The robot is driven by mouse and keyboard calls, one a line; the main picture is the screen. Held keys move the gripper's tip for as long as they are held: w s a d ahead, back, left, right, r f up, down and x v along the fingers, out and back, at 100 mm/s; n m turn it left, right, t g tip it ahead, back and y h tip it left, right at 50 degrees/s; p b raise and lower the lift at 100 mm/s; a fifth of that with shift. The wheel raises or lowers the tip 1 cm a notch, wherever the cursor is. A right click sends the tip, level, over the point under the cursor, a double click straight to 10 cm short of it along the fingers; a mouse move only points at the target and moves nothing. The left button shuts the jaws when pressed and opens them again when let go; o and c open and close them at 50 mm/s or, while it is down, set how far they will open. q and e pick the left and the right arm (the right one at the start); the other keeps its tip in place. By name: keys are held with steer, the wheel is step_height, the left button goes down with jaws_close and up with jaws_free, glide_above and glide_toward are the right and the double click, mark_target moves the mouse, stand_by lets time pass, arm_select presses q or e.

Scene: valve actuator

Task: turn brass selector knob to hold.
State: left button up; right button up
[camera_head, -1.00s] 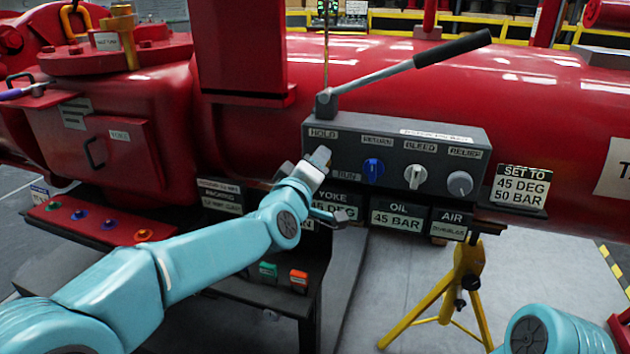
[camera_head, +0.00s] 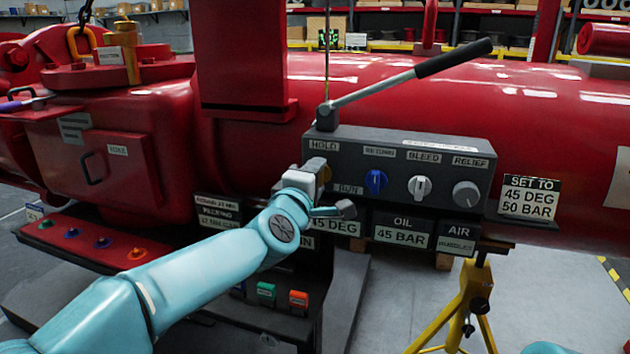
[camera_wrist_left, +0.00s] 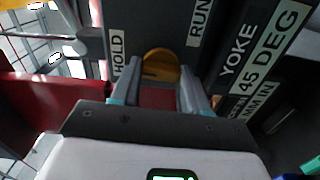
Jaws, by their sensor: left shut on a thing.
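The brass selector knob (camera_wrist_left: 160,65) is round and yellow in the left wrist view, between the HOLD label (camera_wrist_left: 118,52) and the RUN label (camera_wrist_left: 200,22). My left gripper (camera_wrist_left: 160,82) is shut on it, one finger at each side. In the head view only a sliver of the knob (camera_head: 326,174) shows beside my left gripper (camera_head: 312,178), at the left end of the grey panel (camera_head: 400,160). The HOLD label (camera_head: 323,146) is above it and the RUN label (camera_head: 348,190) below right. I cannot tell where the knob points. My right gripper is out of view.
A blue knob (camera_head: 376,182), a white bleed knob (camera_head: 420,188) and a grey relief knob (camera_head: 466,194) line the panel. A lever with a black grip (camera_head: 453,57) rises above it. Below are gauge signs (camera_head: 401,232) and a yellow stand (camera_head: 463,310).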

arm_select(q)
steer(key=o, duration=1.1)
steer(key=shift+c, duration=0.2)
steer(key=v, duration=1.6)
steer(key=shift+s+b, duration=0.2)
steer(key=shift+b, duration=0.15)
